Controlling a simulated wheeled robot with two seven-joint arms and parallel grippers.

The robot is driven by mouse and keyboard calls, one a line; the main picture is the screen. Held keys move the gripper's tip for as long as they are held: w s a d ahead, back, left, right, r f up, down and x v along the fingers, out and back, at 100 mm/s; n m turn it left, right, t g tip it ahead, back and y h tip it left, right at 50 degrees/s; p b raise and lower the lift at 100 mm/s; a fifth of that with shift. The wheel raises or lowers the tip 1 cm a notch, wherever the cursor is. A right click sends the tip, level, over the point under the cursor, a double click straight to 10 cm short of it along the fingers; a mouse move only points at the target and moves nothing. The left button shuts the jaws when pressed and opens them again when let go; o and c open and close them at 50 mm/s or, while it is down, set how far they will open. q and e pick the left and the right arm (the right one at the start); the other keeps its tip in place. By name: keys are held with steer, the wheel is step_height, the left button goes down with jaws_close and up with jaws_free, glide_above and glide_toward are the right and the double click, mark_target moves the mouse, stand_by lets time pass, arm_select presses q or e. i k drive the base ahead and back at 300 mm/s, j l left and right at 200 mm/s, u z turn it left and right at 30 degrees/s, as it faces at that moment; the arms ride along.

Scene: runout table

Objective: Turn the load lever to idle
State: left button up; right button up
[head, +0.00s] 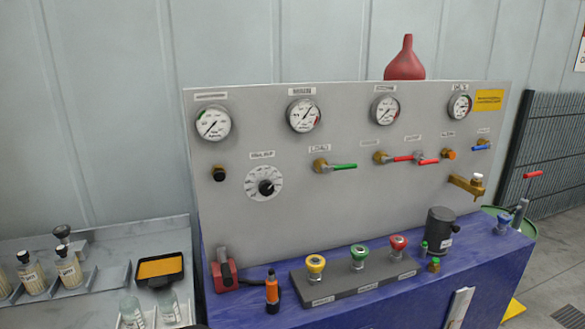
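A grey panel (330,220) stands on a blue bench (400,312). No label reading "load lever" is legible, so I cannot tell for sure which control it is. A small red-and-dark lever unit (224,271) stands at the bench's left end, its handle upright. Above it, a black rotary knob (266,187) sits on a white dial plate. A green lever handle (343,167) and red lever handles (403,158) lie roughly level on brass valves in the panel's middle. Neither of my grippers is in view.
Yellow, green and red knobs (316,264) stand on a dark block at the front. An orange-and-black bottle (271,292) and a black cylinder (438,231) stand on the bench. Glass bottles (68,270) and an orange-topped tray (160,268) are on the left table.

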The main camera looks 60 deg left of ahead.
mark_target(324, 168)
steer(key=u, duration=1.55)
